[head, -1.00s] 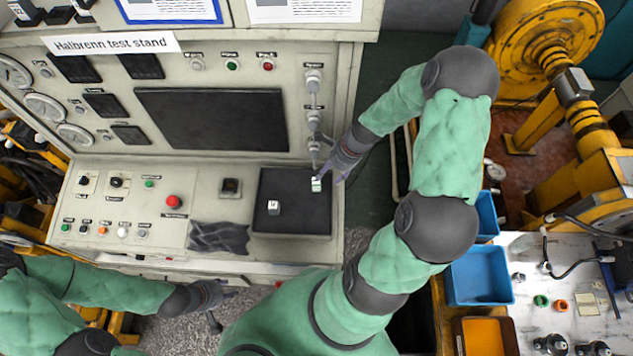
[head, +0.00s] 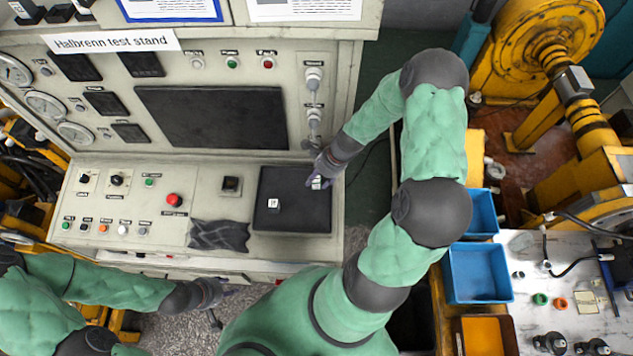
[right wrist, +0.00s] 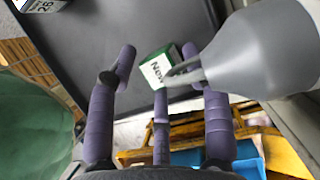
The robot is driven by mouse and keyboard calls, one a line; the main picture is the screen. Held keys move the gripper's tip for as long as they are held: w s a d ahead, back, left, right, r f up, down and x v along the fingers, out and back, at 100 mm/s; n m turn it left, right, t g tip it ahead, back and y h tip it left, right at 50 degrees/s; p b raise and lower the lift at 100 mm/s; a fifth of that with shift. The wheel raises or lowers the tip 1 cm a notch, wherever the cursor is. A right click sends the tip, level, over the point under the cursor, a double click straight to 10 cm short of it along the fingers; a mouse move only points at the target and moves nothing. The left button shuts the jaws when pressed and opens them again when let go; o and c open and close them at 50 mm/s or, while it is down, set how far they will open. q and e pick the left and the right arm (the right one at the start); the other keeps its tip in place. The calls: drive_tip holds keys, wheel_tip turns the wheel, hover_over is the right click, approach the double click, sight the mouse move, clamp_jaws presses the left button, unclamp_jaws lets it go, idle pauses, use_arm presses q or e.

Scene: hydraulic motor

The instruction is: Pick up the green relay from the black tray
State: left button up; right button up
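The green relay (right wrist: 160,68) has a white face with the word "New" and sits on the black tray (right wrist: 95,35). In the head view the relay (head: 317,184) is at the right side of the tray (head: 292,222), partly covered by my right gripper (head: 318,178). In the right wrist view my right gripper (right wrist: 165,80) is open, with its fingers spread around and just short of the relay. My left gripper (head: 223,303) is open and empty in front of the stand.
A second white-faced block (head: 273,204) sits on the tray's left half, also at the top left of the right wrist view (right wrist: 38,5). The grey conical fitting (right wrist: 260,50) is close to my right fingers. Blue bins (head: 478,273) stand at the right.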

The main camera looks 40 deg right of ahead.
drive_tip(key=c, duration=0.6)
